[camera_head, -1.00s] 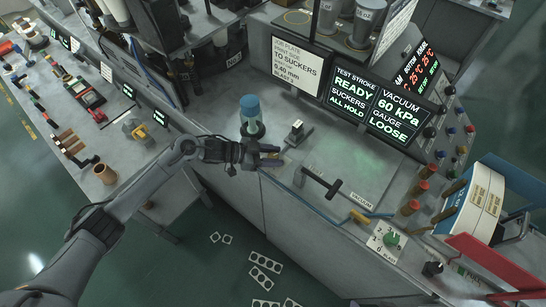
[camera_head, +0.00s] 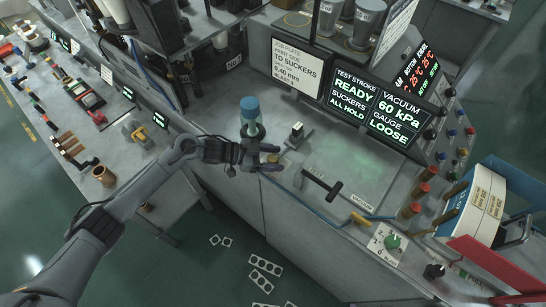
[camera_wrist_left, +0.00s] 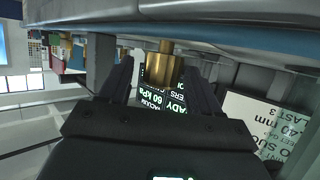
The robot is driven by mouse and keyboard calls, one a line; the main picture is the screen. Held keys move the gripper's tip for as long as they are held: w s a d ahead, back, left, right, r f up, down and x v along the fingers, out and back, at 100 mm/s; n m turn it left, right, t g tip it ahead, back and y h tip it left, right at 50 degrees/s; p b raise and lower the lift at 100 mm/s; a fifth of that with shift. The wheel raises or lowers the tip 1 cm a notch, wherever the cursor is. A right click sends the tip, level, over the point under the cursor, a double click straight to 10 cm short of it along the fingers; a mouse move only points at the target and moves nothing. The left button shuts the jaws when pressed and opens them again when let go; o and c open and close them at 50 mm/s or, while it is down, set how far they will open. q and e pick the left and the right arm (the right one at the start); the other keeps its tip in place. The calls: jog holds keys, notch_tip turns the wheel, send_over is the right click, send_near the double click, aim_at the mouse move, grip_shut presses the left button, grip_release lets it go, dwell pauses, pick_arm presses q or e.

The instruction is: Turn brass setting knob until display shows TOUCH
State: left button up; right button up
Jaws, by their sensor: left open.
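The brass setting knob (camera_wrist_left: 161,70) shows in the left wrist view as a brass cylinder with a thin stem, between the two fingers of my left gripper (camera_wrist_left: 160,85). A gap shows on its left; on its right it is close to the finger, and I cannot tell whether they touch. In the head view my left gripper (camera_head: 270,158) is open at the front edge of the machine top, and its fingers largely hide the knob. The display (camera_head: 376,106) reads READY, ALL HOLD, VACUUM 60 kPa and GAUGE LOOSE. My right gripper is not in view.
A blue-capped bottle (camera_head: 250,118) stands just behind my left gripper. A small block with a metal top (camera_head: 296,132) and a black T-handle (camera_head: 322,184) are to its right. A green knob (camera_head: 392,242) sits farther right. The grey top behind the T-handle is mostly clear.

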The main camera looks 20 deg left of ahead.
pick_arm(q)
jog(key=v, duration=1)
jog(key=shift+s+a, duration=0.2)
jog(key=shift+a, duration=0.1)
jog(key=shift+r, duration=0.1)
